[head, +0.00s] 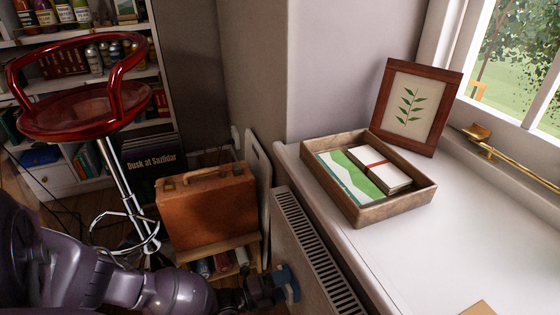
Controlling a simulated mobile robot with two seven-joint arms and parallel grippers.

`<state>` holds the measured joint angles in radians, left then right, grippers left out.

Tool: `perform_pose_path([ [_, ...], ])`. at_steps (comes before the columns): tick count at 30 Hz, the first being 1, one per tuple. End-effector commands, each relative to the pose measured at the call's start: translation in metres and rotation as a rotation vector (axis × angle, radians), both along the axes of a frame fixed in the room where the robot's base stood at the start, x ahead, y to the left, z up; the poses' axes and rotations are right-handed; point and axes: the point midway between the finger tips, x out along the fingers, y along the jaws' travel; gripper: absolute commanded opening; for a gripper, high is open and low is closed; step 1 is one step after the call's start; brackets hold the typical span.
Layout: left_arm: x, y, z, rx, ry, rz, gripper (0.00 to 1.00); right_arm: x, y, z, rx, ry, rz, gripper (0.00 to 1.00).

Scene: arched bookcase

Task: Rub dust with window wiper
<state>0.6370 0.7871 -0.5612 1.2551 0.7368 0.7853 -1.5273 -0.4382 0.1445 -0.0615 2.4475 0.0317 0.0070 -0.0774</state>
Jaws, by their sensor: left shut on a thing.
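My left gripper (262,291) is low in the head view, at the end of my arm from the left, beside the radiator and below the white sill. It is shut on a small blue thing (288,284), of which only a part shows. I cannot tell whether this is the window wiper; no other wiper is in view. No dust shows clearly on any surface. The window (520,60) is at the upper right. My right gripper is not in view.
The white sill (420,250) bears a wooden tray (355,210) with papers and a framed leaf picture (376,105). The radiator (308,255) is below. A red stool (75,112), a brown suitcase (210,212) and shelves stand left. The sill's front is mostly clear.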

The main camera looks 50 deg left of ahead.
Motion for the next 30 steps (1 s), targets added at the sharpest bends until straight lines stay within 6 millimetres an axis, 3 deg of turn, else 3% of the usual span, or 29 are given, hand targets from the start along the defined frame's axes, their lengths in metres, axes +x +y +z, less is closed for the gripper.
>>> perform_pose_path([
  [30, -0.019, -0.052, 0.003, 0.000, -0.005, 0.001, 0.47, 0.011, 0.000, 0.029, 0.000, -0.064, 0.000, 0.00],
])
